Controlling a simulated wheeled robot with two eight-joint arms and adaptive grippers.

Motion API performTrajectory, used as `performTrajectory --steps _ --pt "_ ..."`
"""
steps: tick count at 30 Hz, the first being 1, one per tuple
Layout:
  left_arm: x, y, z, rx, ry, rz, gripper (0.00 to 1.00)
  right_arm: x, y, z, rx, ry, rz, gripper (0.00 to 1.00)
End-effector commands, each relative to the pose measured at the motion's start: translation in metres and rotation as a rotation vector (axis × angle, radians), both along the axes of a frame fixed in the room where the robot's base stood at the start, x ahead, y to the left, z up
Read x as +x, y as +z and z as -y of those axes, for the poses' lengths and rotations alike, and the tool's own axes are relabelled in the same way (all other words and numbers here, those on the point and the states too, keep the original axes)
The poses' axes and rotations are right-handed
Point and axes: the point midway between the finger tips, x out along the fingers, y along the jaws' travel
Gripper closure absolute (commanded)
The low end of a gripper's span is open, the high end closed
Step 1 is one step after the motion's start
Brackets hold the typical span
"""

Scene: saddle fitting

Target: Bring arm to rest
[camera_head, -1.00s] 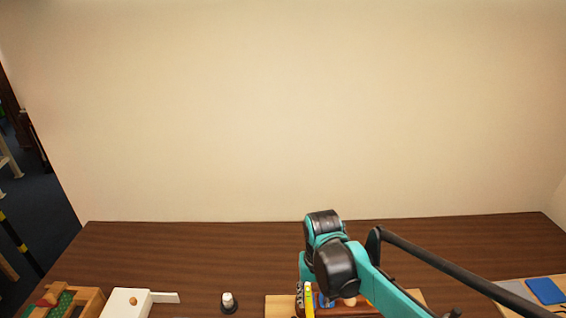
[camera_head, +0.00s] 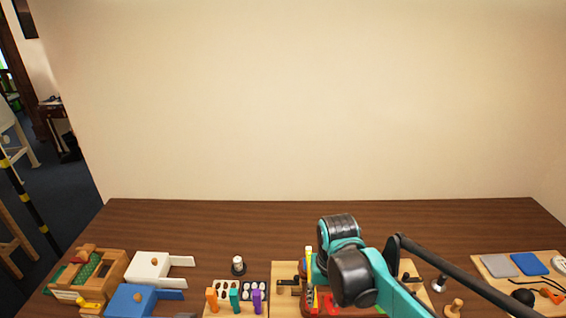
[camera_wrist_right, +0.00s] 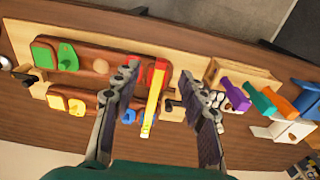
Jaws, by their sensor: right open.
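My right arm (camera_head: 352,265), teal with black joints, reaches over the table from the lower right in the head view. It covers part of a wooden board with coloured pieces. In the right wrist view my right gripper (camera_wrist_right: 160,75) is open, its two dark fingers apart and nothing held between them. Past the fingers lies the brown fixture (camera_wrist_right: 100,66) with green, yellow, red and blue pieces. A long yellow bar (camera_wrist_right: 153,100) shows in the gap between the fingers; whether they touch it I cannot tell. My left gripper is out of view.
A small rack with orange, teal and purple pieces (camera_head: 234,298) stands left of the board. White (camera_head: 150,267) and blue (camera_head: 130,300) boxes and a wooden tray (camera_head: 108,262) are further left. A pale board with grey and blue pads (camera_head: 528,265) lies right. The table's back strip is clear.

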Motion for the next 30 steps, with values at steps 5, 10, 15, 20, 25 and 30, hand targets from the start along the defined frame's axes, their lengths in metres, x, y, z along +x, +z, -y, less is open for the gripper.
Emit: performTrajectory --steps 5,10,15,20,25,30 --pt "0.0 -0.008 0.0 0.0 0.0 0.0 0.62 -0.01 -0.001 0.01 0.008 0.0 0.055 0.57" --pt "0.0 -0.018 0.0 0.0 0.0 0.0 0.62 -0.025 -0.003 0.023 0.016 -0.001 0.136 0.57" --pt "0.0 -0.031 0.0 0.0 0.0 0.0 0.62 -0.045 -0.011 0.04 0.02 -0.002 0.254 0.57" --pt "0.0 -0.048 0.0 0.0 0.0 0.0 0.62 -0.07 -0.029 0.06 0.012 -0.003 0.408 0.57" --pt "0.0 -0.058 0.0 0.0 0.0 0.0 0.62 -0.085 -0.042 0.072 -0.003 -0.001 0.522 0.57" --pt "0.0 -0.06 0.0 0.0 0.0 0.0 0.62 -0.089 -0.045 0.076 -0.012 0.001 0.564 0.57"
